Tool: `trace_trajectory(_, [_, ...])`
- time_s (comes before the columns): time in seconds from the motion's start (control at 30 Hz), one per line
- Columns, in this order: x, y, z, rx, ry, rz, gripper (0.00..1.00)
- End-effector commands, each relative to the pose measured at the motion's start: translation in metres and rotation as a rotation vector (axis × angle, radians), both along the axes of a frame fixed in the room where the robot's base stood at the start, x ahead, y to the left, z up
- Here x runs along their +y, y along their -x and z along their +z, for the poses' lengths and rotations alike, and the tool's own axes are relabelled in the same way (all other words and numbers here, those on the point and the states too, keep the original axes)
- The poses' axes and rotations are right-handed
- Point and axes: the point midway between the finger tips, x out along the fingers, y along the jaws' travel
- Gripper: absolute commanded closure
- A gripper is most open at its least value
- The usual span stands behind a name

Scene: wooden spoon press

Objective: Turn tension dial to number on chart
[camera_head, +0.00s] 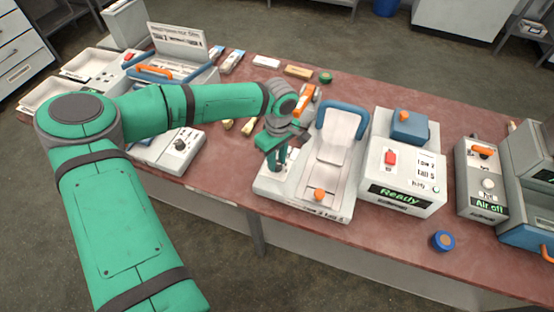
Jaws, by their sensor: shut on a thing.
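My green arm reaches over the table from the left. My gripper (276,162) points down at the left part of a white press base (330,206) and is shut on a small part there, which looks like the tension dial. The fingers hide most of it, and I cannot read its setting. The press has a blue U-shaped handle (345,107) and an orange knob (319,195) at the front. A chart (426,168) with short lines of words and numbers is on the white control box (403,190) to the right; its text is too small to read surely.
The control box has a red switch (390,157) and a display reading "Ready" (400,196). A grey box reading "Air off" (487,205) stands farther right. A blue round piece (443,240) lies near the front edge. Another dialled unit (180,147) stands left, under my arm.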

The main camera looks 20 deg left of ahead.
Motion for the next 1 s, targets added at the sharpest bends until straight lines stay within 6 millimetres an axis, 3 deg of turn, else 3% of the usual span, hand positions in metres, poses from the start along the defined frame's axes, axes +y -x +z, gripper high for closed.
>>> trace_trajectory(0.37, [0.002, 0.002, -0.001, 0.005, -0.002, -0.001, 0.98])
trace_trajectory(0.4, [0.002, 0.002, 0.0, 0.004, -0.001, 0.0, 0.66])
trace_trajectory(0.47, [0.002, 0.002, 0.0, 0.004, -0.001, 0.0, 0.57])
trace_trajectory(0.77, [0.002, 0.001, 0.001, 0.001, 0.0, 0.0, 0.57])
trace_trajectory(1.0, [0.002, 0.0, 0.028, 0.0, -0.002, 0.0, 0.57])
